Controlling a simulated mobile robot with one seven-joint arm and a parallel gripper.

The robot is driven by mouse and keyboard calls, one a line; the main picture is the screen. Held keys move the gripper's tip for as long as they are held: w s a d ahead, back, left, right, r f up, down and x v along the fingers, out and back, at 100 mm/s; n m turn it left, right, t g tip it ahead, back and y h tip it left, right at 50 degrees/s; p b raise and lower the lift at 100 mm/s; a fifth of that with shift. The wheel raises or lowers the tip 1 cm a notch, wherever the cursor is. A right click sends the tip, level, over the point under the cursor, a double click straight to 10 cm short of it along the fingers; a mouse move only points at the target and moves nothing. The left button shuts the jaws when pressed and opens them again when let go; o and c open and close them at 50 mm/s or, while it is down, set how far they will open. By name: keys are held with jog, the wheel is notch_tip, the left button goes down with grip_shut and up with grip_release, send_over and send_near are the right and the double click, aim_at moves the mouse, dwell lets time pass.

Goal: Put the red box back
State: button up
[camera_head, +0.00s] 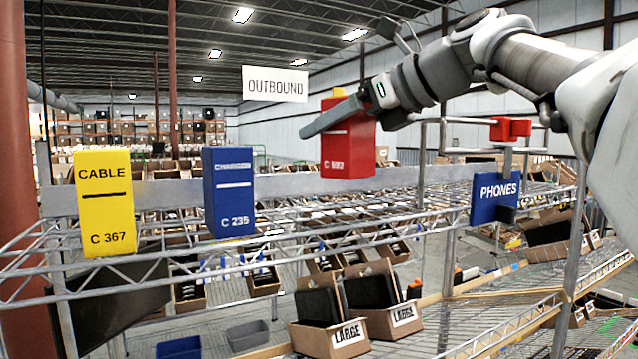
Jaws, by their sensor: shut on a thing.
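The red box (348,150) is upright, with white "C 192"-like lettering low on its front. My gripper (345,112) reaches in from the right and is shut on its upper part. One long grey finger lies across the front of the box; the other finger is mostly hidden behind it. The box appears to hang a little above the wire shelf (400,203), to the right of the blue box, though the exact gap is hard to tell.
A yellow box (104,203) marked "CABLE C 367" and a blue box (229,192) marked "C 235" stand on the shelf at left. A blue "PHONES" sign (494,198) hangs at right. Cartons marked "LARGE" (350,336) sit below. Shelf room shows between the blue box and the sign.

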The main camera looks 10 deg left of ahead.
jog(key=shift+s+a+f+b, duration=0.1)
jog(key=shift+a+f+b, duration=0.1)
jog(key=shift+a+f, duration=0.6)
jog(key=shift+s+a+f+b, duration=0.15)
jog(key=shift+a+f, duration=0.2)
jog(key=shift+f, duration=0.9)
jog(key=shift+s+a+f+b, duration=0.1)
jog(key=shift+a+f+b, duration=0.1)
jog(key=shift+a+f, duration=0.6)
jog(key=shift+d+f, duration=0.2)
jog(key=shift+f, duration=0.1)
